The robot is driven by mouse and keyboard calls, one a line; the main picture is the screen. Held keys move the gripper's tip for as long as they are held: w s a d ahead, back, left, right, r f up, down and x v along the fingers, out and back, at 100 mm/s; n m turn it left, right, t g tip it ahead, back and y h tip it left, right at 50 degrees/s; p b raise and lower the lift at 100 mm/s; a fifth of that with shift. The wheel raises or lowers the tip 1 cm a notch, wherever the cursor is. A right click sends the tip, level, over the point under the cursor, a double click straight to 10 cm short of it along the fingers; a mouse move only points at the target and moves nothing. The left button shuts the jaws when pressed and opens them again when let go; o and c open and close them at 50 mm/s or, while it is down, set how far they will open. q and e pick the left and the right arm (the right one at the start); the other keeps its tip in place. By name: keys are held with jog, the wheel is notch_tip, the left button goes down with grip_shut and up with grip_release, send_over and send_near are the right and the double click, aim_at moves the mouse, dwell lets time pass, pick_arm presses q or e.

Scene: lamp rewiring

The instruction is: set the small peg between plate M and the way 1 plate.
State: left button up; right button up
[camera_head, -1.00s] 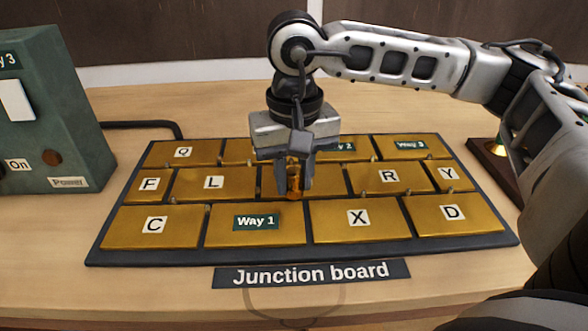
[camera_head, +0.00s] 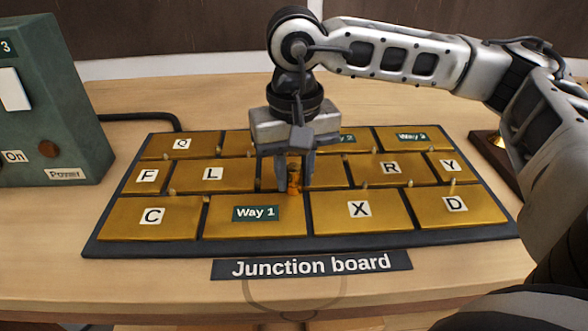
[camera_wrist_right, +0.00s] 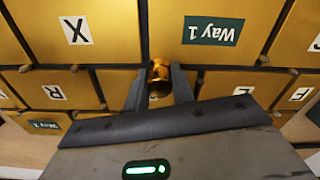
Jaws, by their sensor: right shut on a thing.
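My right gripper (camera_head: 295,188) points down over the middle of the junction board. It is shut on the small brass peg (camera_head: 294,180), which stands upright between the fingers. The peg also shows in the right wrist view (camera_wrist_right: 159,78), at the seam by the Way 1 plate (camera_wrist_right: 225,52), near its corner with the X plate. I cannot tell how deep its lower end sits. In the head view the Way 1 plate (camera_head: 228,220) lies in the front row. The plate between L and R (camera_head: 330,174) is partly hidden by my gripper; its label is covered. My left gripper is not in view.
The dark-edged junction board (camera_head: 150,248) holds several brass plates, with small pegs in other seams. The X plate (camera_head: 385,225) is right of Way 1. A green power box (camera_head: 50,110) stands left. Bare table lies in front.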

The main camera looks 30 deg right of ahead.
aim_at(293, 166)
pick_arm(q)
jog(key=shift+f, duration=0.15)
pick_arm(e)
jog(key=shift+f, duration=0.15)
jog(key=o, duration=1.1)
jog(key=shift+c, duration=0.2)
notch_tip(293, 166, up, 3)
jog(key=shift+r, duration=0.2)
pick_arm(q)
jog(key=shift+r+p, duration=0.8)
jog(key=shift+p, duration=0.35)
pick_arm(e)
notch_tip(293, 166, up, 13)
jog(key=shift+f, duration=0.15)
